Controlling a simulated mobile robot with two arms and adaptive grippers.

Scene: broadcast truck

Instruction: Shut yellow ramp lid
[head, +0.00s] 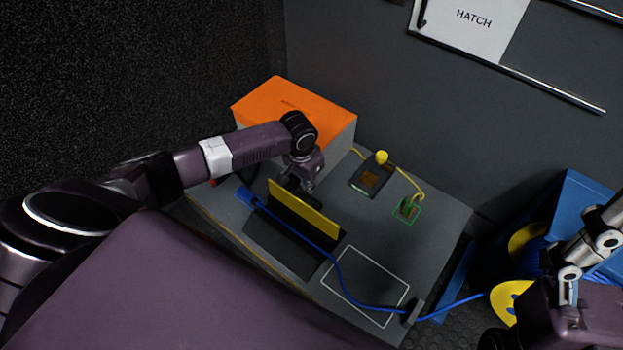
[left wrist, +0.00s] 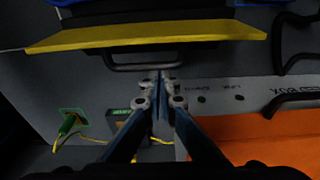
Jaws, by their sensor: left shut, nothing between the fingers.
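The yellow ramp lid (head: 305,210) stands raised on edge over a dark base on the grey bench. In the left wrist view its yellow edge (left wrist: 150,36) crosses the top, with a dark handle (left wrist: 158,67) just below. My left gripper (head: 296,187) is on the far side of the lid, close to it and partly hidden by it. In the left wrist view my left gripper (left wrist: 160,78) is shut and empty, its tips near the handle; contact is unclear. My right gripper (head: 590,256) shows only partly at the right edge.
An orange-topped box (head: 290,100) stands behind my left arm. A blue cable (head: 300,238) runs along the lid's near side. A white outline (head: 365,285) marks bare bench.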

